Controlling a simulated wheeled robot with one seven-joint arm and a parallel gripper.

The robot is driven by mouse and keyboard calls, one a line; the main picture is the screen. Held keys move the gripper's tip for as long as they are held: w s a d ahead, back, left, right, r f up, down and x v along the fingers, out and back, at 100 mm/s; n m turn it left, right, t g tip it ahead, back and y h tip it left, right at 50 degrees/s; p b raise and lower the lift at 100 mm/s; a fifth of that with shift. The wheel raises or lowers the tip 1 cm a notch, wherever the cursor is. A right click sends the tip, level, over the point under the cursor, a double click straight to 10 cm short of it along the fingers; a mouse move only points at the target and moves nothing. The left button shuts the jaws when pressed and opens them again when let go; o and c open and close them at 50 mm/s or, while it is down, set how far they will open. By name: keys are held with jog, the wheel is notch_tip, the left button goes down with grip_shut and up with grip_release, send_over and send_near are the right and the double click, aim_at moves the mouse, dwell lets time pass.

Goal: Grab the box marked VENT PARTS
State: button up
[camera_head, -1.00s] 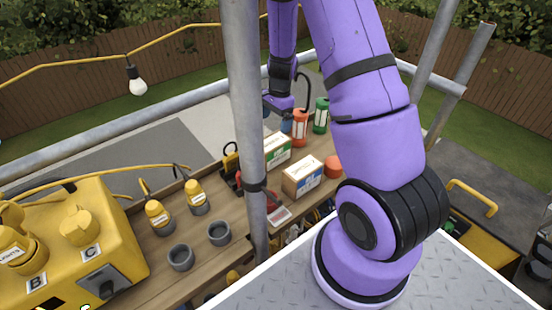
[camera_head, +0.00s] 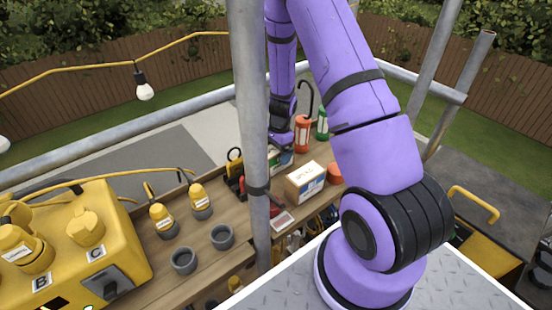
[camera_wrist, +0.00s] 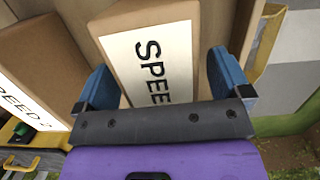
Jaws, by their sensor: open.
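No label reading VENT PARTS is legible. In the wrist view a cardboard box (camera_wrist: 117,64) with a white top label starting "SPEE" lies between my open blue fingers. The rest of its label is hidden by my gripper (camera_wrist: 165,82). A second box (camera_wrist: 36,78), labelled "SPEED 2", is at the left. In the head view my gripper (camera_head: 281,148) is low over the rear box (camera_head: 283,162), mostly covering it. I cannot tell whether the fingers touch the rear box.
A grey pole (camera_head: 252,120) stands in front of the bench (camera_head: 212,222). An orange canister (camera_head: 302,134) and a green one (camera_head: 322,124) stand behind the boxes. An orange round item (camera_head: 335,174) sits right of the front box. Grey cups (camera_head: 222,237) are at the left.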

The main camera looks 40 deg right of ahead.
jog(key=shift+a+f, duration=0.1)
jog(key=shift+f, duration=0.6)
jog(key=shift+c, duration=0.4)
jog(key=c, duration=1.1)
jog(key=shift+r, duration=0.1)
jog(key=shift+c, duration=0.2)
